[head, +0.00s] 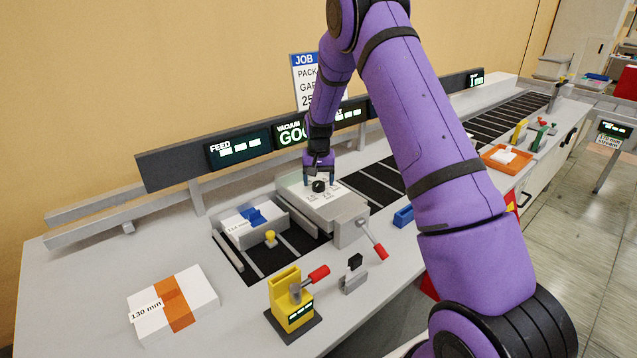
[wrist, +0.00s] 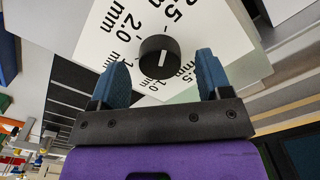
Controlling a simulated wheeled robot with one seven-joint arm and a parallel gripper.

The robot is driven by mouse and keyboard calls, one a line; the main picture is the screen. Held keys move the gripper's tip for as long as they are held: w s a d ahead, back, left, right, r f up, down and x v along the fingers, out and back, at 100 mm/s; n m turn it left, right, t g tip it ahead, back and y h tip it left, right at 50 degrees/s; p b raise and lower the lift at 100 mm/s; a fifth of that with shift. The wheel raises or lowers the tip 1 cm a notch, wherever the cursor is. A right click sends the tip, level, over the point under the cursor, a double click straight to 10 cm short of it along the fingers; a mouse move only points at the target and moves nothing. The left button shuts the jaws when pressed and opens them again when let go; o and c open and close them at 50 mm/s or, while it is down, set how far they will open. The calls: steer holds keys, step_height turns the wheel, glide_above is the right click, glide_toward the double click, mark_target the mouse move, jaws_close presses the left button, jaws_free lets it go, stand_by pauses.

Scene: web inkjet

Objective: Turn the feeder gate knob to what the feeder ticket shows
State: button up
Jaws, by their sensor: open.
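The black round knob (wrist: 159,62) sits on a white dial plate in the wrist view, with a short white mark on its face. Around it are printed labels, among them "2.0 mm" and "2.5 mm"; others are too small to read. In the head view the knob (head: 319,186) is on top of the grey feeder box (head: 335,212). My gripper (head: 319,181) is open above it, a blue finger on either side; the fingers also flank the knob in the wrist view (wrist: 161,68). A blue-headed "JOB" card (head: 304,75) stands behind, partly hidden by my arm. I cannot tell which card is the feeder ticket.
A dark display rail (head: 168,167) runs behind, reading "FEED" and "VACUUM". A red-handled lever (head: 374,249) sticks out beside the feeder box. A yellow unit (head: 290,299) with a red handle and a "130 mm" paper stack (head: 180,303) stand in front.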

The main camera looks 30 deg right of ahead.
step_height(320, 180, up, 10)
steer(key=shift+f, duration=0.15)
stand_by(0.6)
step_height(320, 180, up, 12)
steer(key=f+n+t, duration=0.1)
glide_above(319, 184)
steer(key=s+a, duration=0.3)
steer(key=s, duration=0.4)
steer(key=s+a+r+n+t, duration=0.15)
steer(key=s+a+r, duration=0.25)
steer(key=s+r, duration=0.7)
steer(key=s+a+n+t, duration=0.1)
steer(key=s, duration=1.1)
steer(key=s+a+n+t, duration=0.1)
steer(key=s+a+n, duration=0.1)
steer(key=s, duration=1.1)
steer(key=shift+a+r+t, duration=0.25)
steer(key=shift+r+t, duration=0.1)
steer(key=shift+r, duration=0.05)
